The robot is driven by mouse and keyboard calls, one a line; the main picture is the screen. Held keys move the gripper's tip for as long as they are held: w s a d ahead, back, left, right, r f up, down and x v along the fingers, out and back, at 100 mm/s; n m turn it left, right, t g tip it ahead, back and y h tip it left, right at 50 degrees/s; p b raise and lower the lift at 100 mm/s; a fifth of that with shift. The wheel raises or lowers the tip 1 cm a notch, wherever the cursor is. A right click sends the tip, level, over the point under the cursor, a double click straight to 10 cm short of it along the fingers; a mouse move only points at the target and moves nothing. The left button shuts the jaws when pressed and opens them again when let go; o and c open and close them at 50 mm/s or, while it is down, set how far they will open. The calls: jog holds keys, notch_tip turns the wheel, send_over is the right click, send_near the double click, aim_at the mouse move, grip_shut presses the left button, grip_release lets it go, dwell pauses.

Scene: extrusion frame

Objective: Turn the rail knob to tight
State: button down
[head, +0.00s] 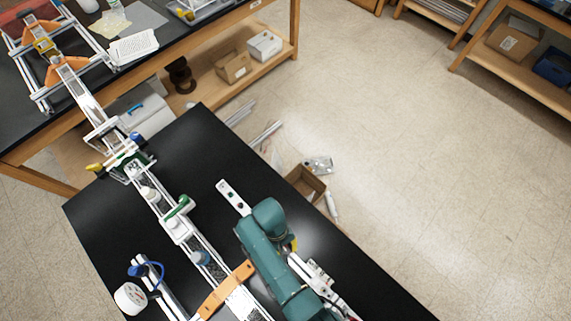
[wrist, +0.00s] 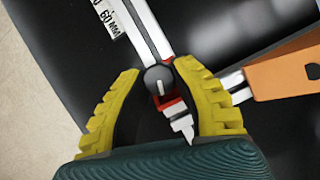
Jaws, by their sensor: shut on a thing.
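The rail knob (wrist: 158,80) is a round grey cap with a pale line across it and a small red mark above. It sits on a pale rail (wrist: 140,25) in the wrist view, with red and white parts just below it. My gripper (wrist: 160,72) has yellow ribbed fingers, one on each side of the knob, and is shut on it. The exact finger contact is hard to see from this angle. In the head view my teal arm covers the knob, and only a bit of yellow finger shows beside the arm.
An orange bracket (wrist: 285,73) lies close to the right of my gripper. A scale label (wrist: 110,18) reads 60 mm. In the head view, a long extrusion rail with fittings runs left of my arm on the black table (head: 205,135). A cardboard box (head: 305,184) stands on the floor.

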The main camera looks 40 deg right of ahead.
jog(key=shift+s+m+y+p, duration=0.15)
jog(key=shift+m+y+p, duration=0.35)
jog(key=shift+m, duration=0.8)
jog(key=shift+f, duration=0.1)
jog(key=c, duration=0.8)
grip_release()
jog(key=v, duration=1.2)
jog(key=shift+s, duration=0.15)
